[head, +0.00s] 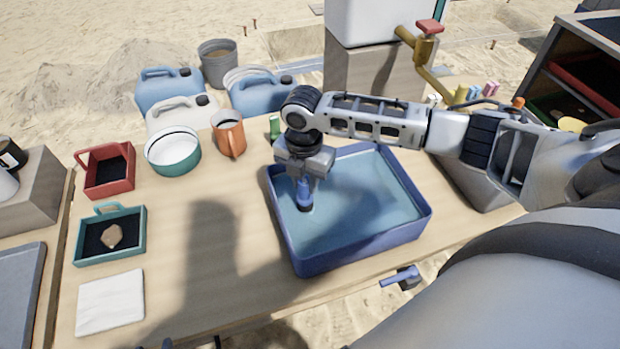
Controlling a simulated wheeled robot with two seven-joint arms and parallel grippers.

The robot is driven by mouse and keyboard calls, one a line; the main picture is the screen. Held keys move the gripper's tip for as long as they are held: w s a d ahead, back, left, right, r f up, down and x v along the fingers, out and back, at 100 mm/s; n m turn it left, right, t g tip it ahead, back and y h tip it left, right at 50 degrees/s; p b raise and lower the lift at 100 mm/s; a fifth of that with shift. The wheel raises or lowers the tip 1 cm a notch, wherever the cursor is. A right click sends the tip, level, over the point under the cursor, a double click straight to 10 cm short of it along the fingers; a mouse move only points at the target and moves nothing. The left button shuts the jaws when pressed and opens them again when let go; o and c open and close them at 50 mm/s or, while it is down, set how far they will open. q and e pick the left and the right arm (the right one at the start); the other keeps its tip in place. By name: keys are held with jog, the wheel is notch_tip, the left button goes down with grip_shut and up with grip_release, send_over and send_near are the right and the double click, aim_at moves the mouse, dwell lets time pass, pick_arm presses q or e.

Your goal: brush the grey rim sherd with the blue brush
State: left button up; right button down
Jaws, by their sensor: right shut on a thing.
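My right gripper (304,178) reaches in from the right and points down over the blue basin (290,252). It is shut on the blue brush (304,196), whose lower end is at the surface of the water in the basin's left part. I cannot tell whether the brush touches anything there. No grey rim sherd can be made out; the gripper and brush hide part of the basin. A brownish sherd (112,236) lies in the teal tray (140,243) on the left.
A red tray (128,182), a white cloth (110,302), a green-and-white bowl (173,160) and an orange mug (230,140) stand left of the basin. Jugs (170,88) stand behind. A brass tap (425,48) is at the back.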

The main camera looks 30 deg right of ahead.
jog(key=shift+s+d, duration=1.4)
jog(key=shift+s, duration=0.75)
jog(key=shift+w+a+f, duration=0.1)
jog(key=shift+w+a, duration=0.35)
jog(key=shift+w, duration=0.25)
jog(key=shift+w+a+r, duration=0.1)
jog(key=shift+w+a, duration=0.4)
jog(key=shift+w, duration=0.25)
jog(key=shift+w+a+f, duration=0.1)
jog(key=shift+w+a, duration=0.35)
jog(key=shift+w, duration=0.25)
jog(key=shift+s+d+f, duration=0.1)
jog(key=shift+s+d, duration=0.35)
jog(key=shift+s, duration=0.3)
jog(key=shift+s+d, duration=0.5)
jog(key=shift+s, duration=0.3)
jog(key=shift+s+d+f, duration=0.1)
jog(key=shift+s+d, duration=0.35)
jog(key=shift+s, duration=0.3)
notch_tip(320, 180, up, 9)
jog(key=shift+w+r, duration=0.15)
jog(key=shift+r, duration=0.05)
